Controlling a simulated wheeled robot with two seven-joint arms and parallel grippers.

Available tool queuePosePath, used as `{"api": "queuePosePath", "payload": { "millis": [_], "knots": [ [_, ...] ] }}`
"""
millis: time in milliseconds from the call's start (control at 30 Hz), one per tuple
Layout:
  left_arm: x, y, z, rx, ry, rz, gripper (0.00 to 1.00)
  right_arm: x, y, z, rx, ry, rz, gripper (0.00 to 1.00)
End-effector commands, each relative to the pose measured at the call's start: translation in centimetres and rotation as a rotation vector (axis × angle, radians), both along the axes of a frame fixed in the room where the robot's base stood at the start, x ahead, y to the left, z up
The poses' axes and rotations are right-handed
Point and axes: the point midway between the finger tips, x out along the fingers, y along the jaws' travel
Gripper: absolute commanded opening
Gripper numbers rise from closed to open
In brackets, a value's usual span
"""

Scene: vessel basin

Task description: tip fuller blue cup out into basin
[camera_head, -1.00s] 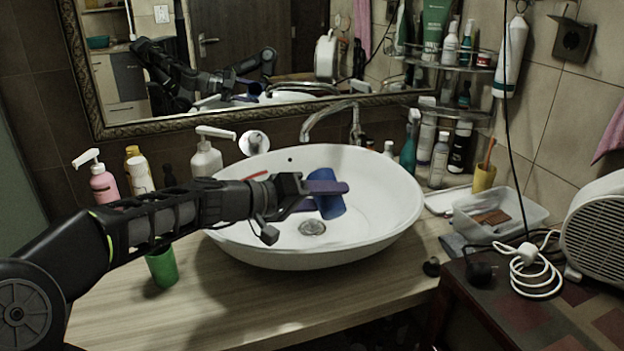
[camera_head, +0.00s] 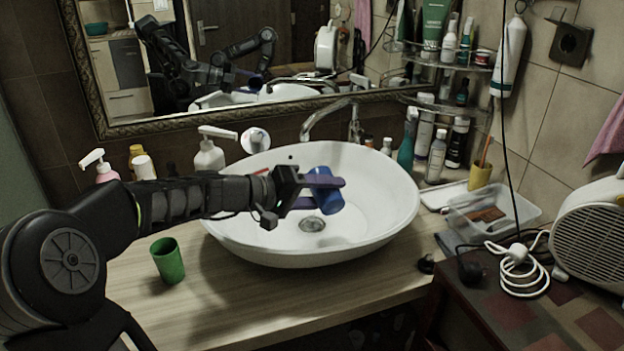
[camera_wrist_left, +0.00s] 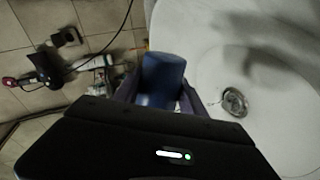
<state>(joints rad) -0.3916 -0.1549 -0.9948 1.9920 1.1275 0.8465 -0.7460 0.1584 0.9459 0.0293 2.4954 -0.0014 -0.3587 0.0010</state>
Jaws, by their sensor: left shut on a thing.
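My left gripper (camera_head: 318,193) comes in from the left and is shut on a blue cup (camera_head: 328,198). The cup is held tilted over the white basin (camera_head: 385,222), above the drain. In the left wrist view the blue cup (camera_wrist_left: 162,72) sits between the fingers of the left gripper (camera_wrist_left: 160,95), with the basin (camera_wrist_left: 215,45) and drain to its right. I cannot see into the cup, so its contents are hidden. My right gripper is not in view.
A green cup (camera_head: 168,261) stands on the wooden counter (camera_head: 230,305) left of the basin. Soap bottles (camera_head: 208,157) stand behind my left arm. A faucet (camera_head: 333,115) reaches over the basin's back. A clear plastic tray (camera_head: 492,215) and white heater (camera_head: 592,240) are at right.

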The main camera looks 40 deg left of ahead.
Motion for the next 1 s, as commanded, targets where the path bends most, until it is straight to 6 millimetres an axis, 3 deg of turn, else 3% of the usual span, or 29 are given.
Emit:
{"api": "queuePosePath", "payload": {
  "millis": [1000],
  "knots": [
    [0.7, 1.1, 0.6, -0.091, 0.060, 0.000, 0.06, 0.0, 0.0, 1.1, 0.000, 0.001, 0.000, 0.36]
  ]
}}
